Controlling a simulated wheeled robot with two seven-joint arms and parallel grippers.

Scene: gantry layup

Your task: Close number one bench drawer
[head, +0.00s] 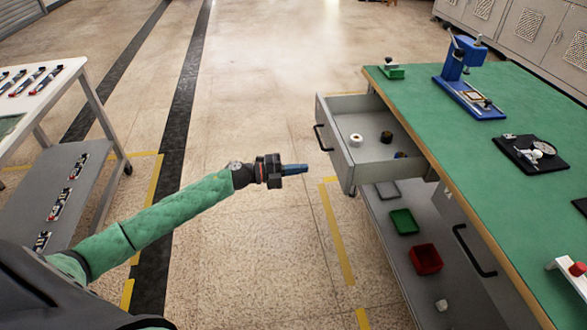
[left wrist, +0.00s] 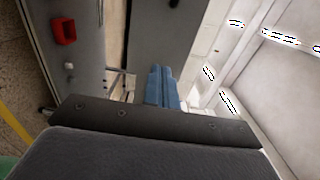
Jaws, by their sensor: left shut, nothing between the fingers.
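A grey bench drawer (head: 334,142) stands open on the left side of the green-topped bench (head: 470,150). Its front has a black bar handle and faces left. A white roll (head: 356,140) and a few small dark parts lie inside it. My left gripper (head: 305,169) is shut and empty, a little left of the drawer front and apart from it, pointing right. In the left wrist view its blue fingers (left wrist: 162,85) are together, with a grey panel beyond them. A second drawer with a black handle (head: 474,250) is closed on the bench. My right gripper is not in view.
A green bin (head: 404,222) and a red bin (head: 425,260) sit on the bench's lower shelf. A blue press (head: 463,75) and small tools stand on the bench top. A white table (head: 50,85) stands at the left. The floor between is clear.

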